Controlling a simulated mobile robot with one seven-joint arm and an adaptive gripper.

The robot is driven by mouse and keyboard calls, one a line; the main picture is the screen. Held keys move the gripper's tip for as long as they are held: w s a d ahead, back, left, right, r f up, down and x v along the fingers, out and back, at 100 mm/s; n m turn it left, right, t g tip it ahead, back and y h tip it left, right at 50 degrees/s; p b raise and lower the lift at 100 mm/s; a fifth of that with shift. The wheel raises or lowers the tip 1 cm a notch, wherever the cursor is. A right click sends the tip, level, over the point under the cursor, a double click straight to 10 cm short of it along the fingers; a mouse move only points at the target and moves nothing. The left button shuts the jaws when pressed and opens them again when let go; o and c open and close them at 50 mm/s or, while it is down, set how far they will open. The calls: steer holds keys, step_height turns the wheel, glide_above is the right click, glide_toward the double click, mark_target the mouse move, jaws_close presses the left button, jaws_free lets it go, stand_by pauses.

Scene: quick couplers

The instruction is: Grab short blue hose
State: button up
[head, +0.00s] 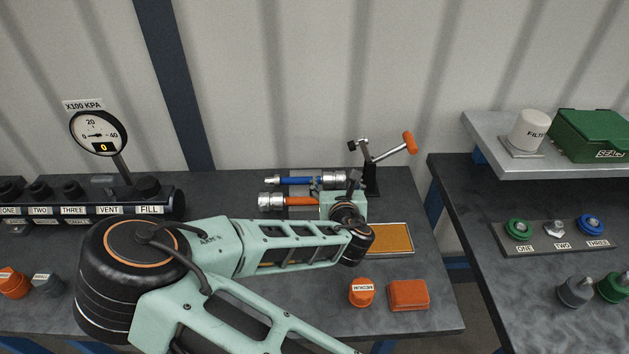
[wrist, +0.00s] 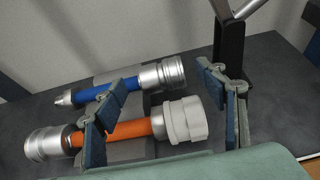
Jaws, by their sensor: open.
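The short blue hose (head: 295,181) lies across the back of the dark bench in the head view, with metal ends. In the wrist view the blue hose (wrist: 92,93) has a narrow tip at its left and a wide silver coupler at its right. An orange hose (head: 299,201) with larger metal ends lies parallel in front of it, and it also shows in the wrist view (wrist: 128,130). My gripper (wrist: 162,82) is open and empty above the hoses. Its left finger overlaps both hoses in the picture; its right finger is right of the couplers. Contact cannot be told.
A clamp stand (head: 371,175) with an orange-handled lever rises close behind my gripper, to the right. An orange-topped tray (head: 391,239), an orange cap (head: 361,291) and an orange block (head: 408,295) lie nearer. A gauge panel (head: 100,205) stands at left.

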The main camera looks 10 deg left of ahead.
steer(key=shift+x, duration=1.05)
steer(key=c, duration=1.4)
